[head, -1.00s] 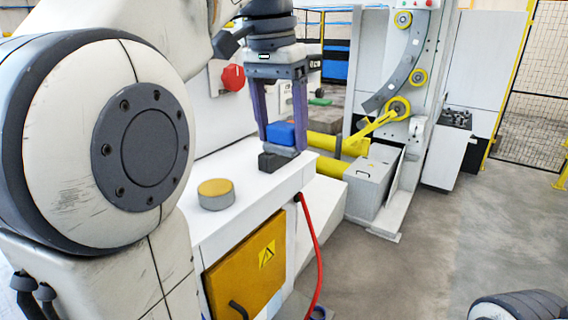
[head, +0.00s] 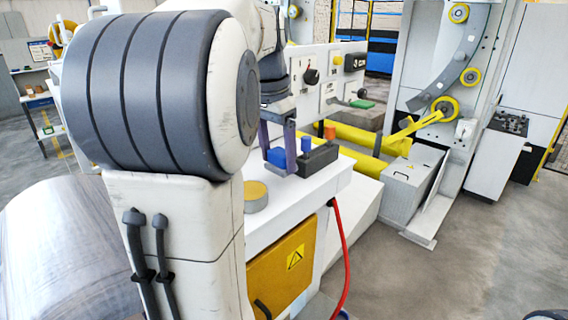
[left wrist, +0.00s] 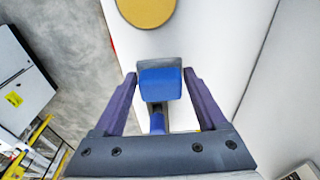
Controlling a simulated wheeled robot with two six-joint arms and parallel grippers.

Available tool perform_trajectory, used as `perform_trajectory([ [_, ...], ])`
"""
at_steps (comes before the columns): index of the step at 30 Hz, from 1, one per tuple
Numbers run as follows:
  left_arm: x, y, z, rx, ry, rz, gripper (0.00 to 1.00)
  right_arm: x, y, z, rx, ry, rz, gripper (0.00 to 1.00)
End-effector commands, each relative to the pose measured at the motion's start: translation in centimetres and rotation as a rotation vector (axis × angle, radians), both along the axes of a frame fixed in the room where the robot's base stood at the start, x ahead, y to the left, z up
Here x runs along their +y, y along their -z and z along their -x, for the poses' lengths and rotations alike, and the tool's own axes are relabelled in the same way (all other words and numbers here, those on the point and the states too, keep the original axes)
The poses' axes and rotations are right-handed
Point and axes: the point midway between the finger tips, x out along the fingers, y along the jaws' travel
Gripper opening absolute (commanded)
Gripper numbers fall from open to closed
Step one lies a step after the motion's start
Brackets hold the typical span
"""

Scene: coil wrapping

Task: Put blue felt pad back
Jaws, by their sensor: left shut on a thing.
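My left gripper (head: 279,155) points down over the white cabinet top and is shut on the blue felt pad (head: 275,157). In the left wrist view the pad (left wrist: 160,84) shows as a blue block between the two purple fingertips. A dark grey holder (head: 320,160) lies just right of the pad in the head view, with a blue post (head: 306,145) on it. In the left wrist view the holder shows grey behind the pad; whether they touch I cannot tell. My right gripper is not in view.
A yellow-topped round disc (head: 255,196) sits on the white cabinet top (head: 290,200), nearer me. An orange piece (head: 330,132) stands by the holder. A red hose (head: 343,255) hangs down the cabinet's side. Yellow rollers (head: 355,140) lie behind. The floor at right is open.

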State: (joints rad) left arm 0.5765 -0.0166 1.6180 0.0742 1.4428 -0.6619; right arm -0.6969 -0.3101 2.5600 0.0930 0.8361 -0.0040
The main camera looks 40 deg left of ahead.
Motion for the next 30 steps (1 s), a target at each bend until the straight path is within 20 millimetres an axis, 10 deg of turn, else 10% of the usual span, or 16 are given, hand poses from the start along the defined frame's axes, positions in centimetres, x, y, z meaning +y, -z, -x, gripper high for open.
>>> perform_trajectory([
  [17, -0.1, 3.4, 0.0, 0.000, 0.000, 0.000, 0.30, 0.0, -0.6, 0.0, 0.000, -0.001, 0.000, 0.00],
  [18, -0.1, 3.4, 0.0, 0.000, 0.000, 0.000, 0.78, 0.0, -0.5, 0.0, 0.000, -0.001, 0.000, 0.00],
  [20, -0.1, 3.3, 0.0, 0.000, 0.000, 0.000, 1.00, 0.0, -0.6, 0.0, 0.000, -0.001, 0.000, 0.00],
  [30, 0.0, 2.8, 0.0, -0.001, 0.000, -0.001, 1.00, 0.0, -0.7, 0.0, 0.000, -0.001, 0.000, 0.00],
])
